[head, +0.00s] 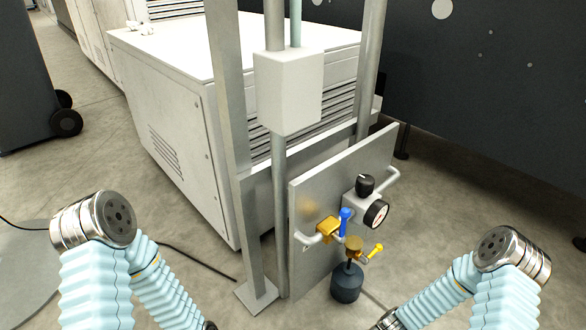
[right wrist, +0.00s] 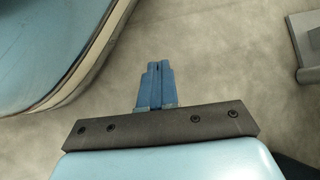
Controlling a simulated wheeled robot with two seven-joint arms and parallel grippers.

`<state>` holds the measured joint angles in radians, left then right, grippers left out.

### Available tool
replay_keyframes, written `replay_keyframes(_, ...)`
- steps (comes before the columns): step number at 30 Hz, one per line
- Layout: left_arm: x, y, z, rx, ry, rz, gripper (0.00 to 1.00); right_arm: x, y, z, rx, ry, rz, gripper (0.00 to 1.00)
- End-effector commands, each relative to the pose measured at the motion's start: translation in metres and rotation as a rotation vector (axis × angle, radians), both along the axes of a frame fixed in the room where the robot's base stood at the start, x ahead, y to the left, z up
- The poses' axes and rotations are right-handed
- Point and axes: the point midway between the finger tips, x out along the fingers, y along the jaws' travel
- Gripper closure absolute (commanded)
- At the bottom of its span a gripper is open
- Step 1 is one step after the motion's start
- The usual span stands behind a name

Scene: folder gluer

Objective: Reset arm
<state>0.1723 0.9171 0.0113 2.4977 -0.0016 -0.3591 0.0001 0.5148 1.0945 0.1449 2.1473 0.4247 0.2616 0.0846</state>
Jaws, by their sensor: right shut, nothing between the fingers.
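My right gripper (right wrist: 154,86) shows in the right wrist view with its two blue fingers together and nothing between them. It points down over the bare concrete floor and touches nothing. In the head view both of my arms are bent at the lower left and lower right, with light blue sleeves and metal joint ends. Neither set of gripper fingers can be made out in the head view. My left gripper is out of sight.
A grey panel (head: 328,200) carries a pressure gauge (head: 376,214), a blue valve handle (head: 345,221) and yellow fittings. Metal posts and a white box (head: 289,92) stand beside it. A white cabinet (head: 165,120) is behind. Concrete floor (head: 450,190) is clear on the right.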

Motion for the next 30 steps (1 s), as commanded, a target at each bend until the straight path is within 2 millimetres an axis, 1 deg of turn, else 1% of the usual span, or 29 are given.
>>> replay_keyframes(1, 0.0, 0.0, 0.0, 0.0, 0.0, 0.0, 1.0, -0.009, -0.003, 0.003, -0.08, -0.097, 0.12, 1.0)
replay_keyframes(3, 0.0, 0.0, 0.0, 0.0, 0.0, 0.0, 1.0, -0.013, -0.008, 0.009, -0.174, -0.251, 0.273, 1.0)
replay_keyframes(5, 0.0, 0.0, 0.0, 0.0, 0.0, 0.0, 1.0, -0.013, -0.01, 0.017, -0.232, -0.384, 0.389, 1.0)
replay_keyframes(8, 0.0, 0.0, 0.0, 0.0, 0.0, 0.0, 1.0, -0.009, -0.006, 0.039, -0.29, -0.614, 0.561, 1.0)
replay_keyframes(9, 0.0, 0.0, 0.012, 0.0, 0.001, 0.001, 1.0, -0.008, -0.004, 0.057, -0.299, -0.665, 0.592, 1.0)
replay_keyframes(10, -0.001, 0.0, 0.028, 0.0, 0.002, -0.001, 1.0, -0.007, -0.005, 0.07, -0.297, -0.653, 0.581, 1.0)
replay_keyframes(14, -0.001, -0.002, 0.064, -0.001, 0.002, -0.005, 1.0, -0.008, -0.004, 0.105, -0.293, -0.646, 0.58, 1.0)
replay_keyframes(17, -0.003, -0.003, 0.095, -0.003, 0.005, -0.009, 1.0, -0.009, -0.002, 0.135, -0.29, -0.645, 0.581, 1.0)
replay_keyframes(18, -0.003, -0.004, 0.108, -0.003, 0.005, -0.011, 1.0, -0.01, -0.002, 0.148, -0.289, -0.644, 0.583, 1.0)
replay_keyframes(22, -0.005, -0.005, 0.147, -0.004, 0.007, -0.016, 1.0, -0.011, 0.0, 0.187, -0.285, -0.642, 0.587, 1.0)
replay_keyframes(25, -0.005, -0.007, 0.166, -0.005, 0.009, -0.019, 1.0, -0.012, 0.001, 0.206, -0.283, -0.64, 0.589, 1.0)
replay_keyframes(27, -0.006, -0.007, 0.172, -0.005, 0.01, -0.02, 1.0, -0.013, 0.001, 0.212, -0.283, -0.639, 0.589, 1.0)
replay_keyframes(30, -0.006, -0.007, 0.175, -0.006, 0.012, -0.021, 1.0, -0.013, 0.002, 0.215, -0.282, -0.639, 0.59, 1.0)
